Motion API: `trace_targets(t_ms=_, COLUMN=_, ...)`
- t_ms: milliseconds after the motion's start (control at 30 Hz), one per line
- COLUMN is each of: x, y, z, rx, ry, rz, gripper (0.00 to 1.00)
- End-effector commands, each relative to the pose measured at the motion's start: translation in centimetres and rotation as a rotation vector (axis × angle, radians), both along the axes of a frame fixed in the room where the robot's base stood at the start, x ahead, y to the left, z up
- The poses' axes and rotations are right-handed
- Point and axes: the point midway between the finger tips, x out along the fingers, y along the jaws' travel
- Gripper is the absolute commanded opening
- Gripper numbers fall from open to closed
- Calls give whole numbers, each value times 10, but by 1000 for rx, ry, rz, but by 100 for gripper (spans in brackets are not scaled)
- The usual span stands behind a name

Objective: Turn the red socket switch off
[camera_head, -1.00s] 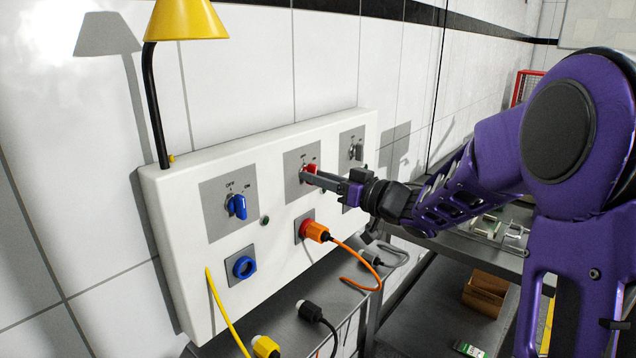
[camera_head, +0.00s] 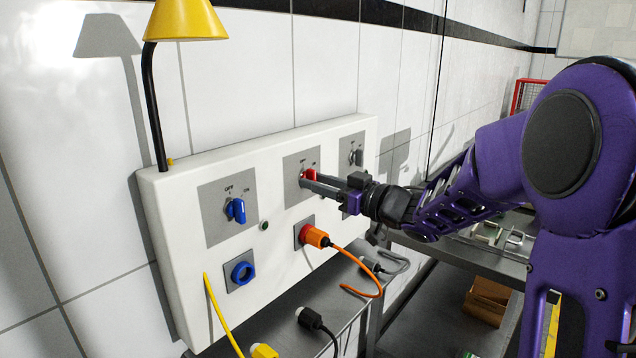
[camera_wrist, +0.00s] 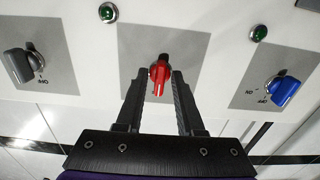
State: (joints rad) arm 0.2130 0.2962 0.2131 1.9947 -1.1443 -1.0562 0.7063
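The red socket switch (camera_head: 309,175) is on a grey plate in the middle of the white wall panel. In the wrist view the red switch (camera_wrist: 160,74) sits between the two fingers of my gripper (camera_wrist: 161,82), its handle pointing down the picture. The fingers are apart, one on each side of the switch, with narrow gaps showing. In the head view my gripper (camera_head: 305,180) reaches the switch from the right and its fingers partly cover it. The switch's own labels are too small or hidden to read its setting.
A blue switch (camera_head: 236,210) is left of the red one and a grey switch (camera_head: 355,155) is right. An orange plug and cable (camera_head: 316,236) hang below the red switch. A yellow lamp (camera_head: 186,20) stands at the panel's left. A metal table (camera_head: 290,325) is below.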

Motion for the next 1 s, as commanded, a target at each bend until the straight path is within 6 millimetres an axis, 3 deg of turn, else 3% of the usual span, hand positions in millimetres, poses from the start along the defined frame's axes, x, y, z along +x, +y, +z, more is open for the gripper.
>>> trace_targets(t_ms=467, x=-6, y=-10, z=1, rx=0, ry=0, rz=-3, gripper=45)
trace_targets(t_ms=1000, x=-81, y=-106, z=1, rx=1, ry=1, rz=-5, gripper=45)
